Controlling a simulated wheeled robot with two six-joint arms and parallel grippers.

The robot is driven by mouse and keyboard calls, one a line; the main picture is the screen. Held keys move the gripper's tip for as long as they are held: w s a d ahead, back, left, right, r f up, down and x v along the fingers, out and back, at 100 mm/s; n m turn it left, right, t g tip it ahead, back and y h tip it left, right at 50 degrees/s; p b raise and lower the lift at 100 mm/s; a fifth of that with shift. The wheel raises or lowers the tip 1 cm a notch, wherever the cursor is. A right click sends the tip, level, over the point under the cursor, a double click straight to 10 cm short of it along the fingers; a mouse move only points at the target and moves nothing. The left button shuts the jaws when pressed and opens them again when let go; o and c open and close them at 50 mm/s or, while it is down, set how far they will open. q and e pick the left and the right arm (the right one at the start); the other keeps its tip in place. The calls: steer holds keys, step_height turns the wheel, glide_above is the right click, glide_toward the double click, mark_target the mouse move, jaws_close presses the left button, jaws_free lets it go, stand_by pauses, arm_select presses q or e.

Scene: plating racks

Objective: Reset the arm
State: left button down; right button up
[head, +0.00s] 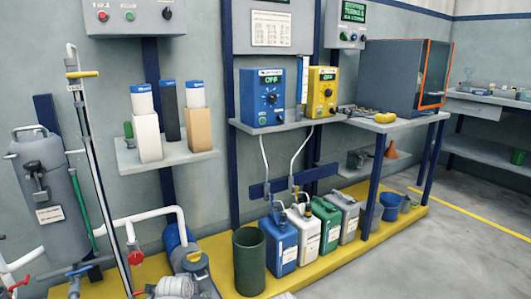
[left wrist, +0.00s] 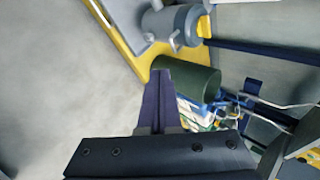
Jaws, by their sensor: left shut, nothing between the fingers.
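My left gripper (left wrist: 160,76) shows in the left wrist view. Its two dark fingers lie together with nothing between them. Beyond the fingertips is a dark green bin (left wrist: 190,82); I cannot tell the gap, and the fingers look apart from it. Neither of my arms shows in the head view. My right gripper is in no view.
The head view shows the green bin (head: 249,262), several canisters such as a blue one (head: 280,244), and a yellow platform (head: 343,255). Blue (head: 262,98) and yellow (head: 322,92) control boxes stand on a shelf. Pipes and a grey tank (head: 50,200) fill the left. Floor at right is clear.

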arm_select(q)
steer(key=s+d+r+n+g+p, duration=0.35)
steer(key=s+d+n+p, duration=0.2)
steer(key=s+d, duration=0.4)
steer(key=s+d+r+n+g+p, duration=0.2)
steer(key=s+d+n+g+p, duration=0.25)
steer(key=s+d+n, duration=0.45)
step_height(320, 180, up, 38)
steer(key=s+a+m+p, duration=0.1)
steer(key=m+p, duration=0.1)
steer(key=p, duration=3.5)
steer(key=shift+s+a+f+g, duration=0.2)
steer(key=shift+s+f+g, duration=0.05)
steer(key=shift+g, duration=0.15)
